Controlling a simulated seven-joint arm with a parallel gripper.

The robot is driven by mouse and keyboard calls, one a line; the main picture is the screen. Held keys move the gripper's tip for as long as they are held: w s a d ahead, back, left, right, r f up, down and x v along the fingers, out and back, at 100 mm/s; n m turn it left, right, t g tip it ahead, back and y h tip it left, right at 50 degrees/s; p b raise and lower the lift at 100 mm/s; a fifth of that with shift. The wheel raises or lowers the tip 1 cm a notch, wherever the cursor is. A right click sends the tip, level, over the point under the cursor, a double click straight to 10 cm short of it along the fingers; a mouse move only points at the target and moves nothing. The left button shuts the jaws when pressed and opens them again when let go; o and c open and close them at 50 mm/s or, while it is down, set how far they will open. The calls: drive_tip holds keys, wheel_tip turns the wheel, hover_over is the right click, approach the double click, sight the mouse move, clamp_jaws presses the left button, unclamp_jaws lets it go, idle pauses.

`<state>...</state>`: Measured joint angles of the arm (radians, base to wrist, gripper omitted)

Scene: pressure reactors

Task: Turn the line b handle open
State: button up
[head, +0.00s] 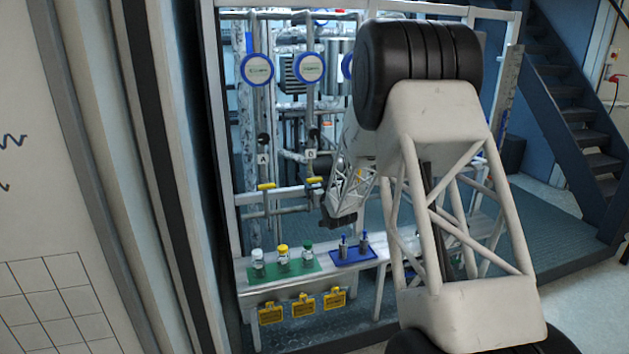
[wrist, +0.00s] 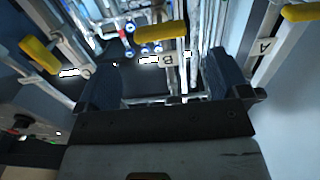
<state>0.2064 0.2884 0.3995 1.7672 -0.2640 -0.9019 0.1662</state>
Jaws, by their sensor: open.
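The line B handle is a yellow bar on a pipe, left of my gripper in the head view (head: 314,180), lying roughly across the pipe. The B label (head: 310,154) is above it. In the wrist view the yellow handle (wrist: 160,31) is near the top centre, next to an upside-down B label (wrist: 167,61). My gripper (wrist: 160,68) is open and empty, its dark fingers wide apart. The handle appears between and beyond the fingertips, with no contact visible. In the head view my gripper (head: 338,218) is low, partly behind my own arm.
The line A handle (head: 266,186) is to the left; it also shows in the wrist view (wrist: 302,13). Another yellow handle (wrist: 40,56) is at the wrist view's left. A bench (head: 300,287) below holds capped bottles on a green mat (head: 271,273) and a blue tray (head: 352,257).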

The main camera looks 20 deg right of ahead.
sight(315, 180)
drive_tip(key=shift+w, duration=3.75)
drive_tip(key=shift+c, duration=0.2)
drive_tip(key=c, duration=0.9)
